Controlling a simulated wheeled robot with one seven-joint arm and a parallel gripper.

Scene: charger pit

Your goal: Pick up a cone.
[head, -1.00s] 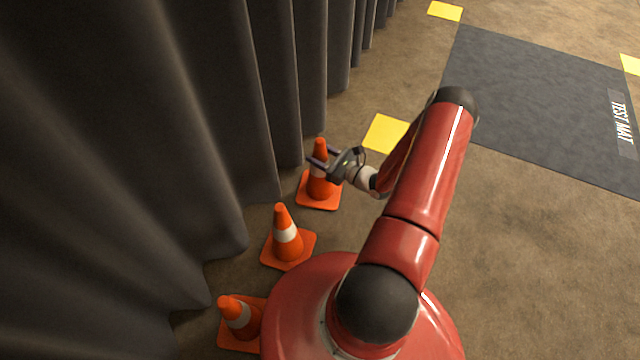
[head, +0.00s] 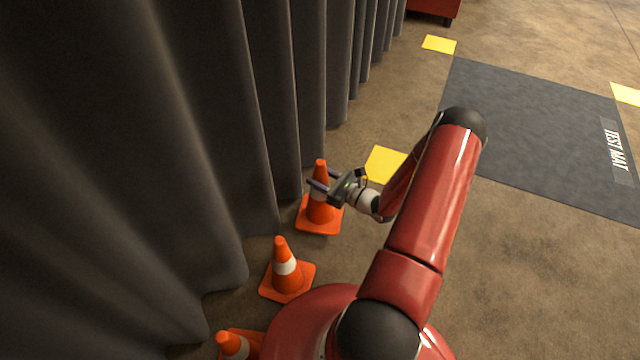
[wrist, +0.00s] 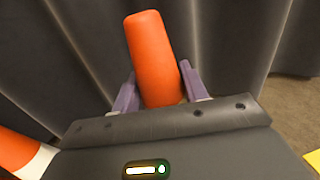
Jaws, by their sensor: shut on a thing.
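Three orange cones with white bands stand in a row beside the curtain in the head view. My gripper (head: 324,184) is at the farthest cone (head: 319,211), its fingers on either side of the upper part, shut on it. That cone's base looks to be on the floor; I cannot tell whether it is lifted. In the wrist view the cone's orange top (wrist: 152,55) rises between the two purple fingers. The middle cone (head: 286,272) stands nearer to me. The nearest cone (head: 234,345) is cut off by the lower edge of the head view.
A dark grey curtain (head: 170,150) hangs close along the left of the cones. A yellow floor square (head: 385,164) lies just beyond the held cone. A dark test mat (head: 545,130) lies to the right. The brown floor at lower right is clear.

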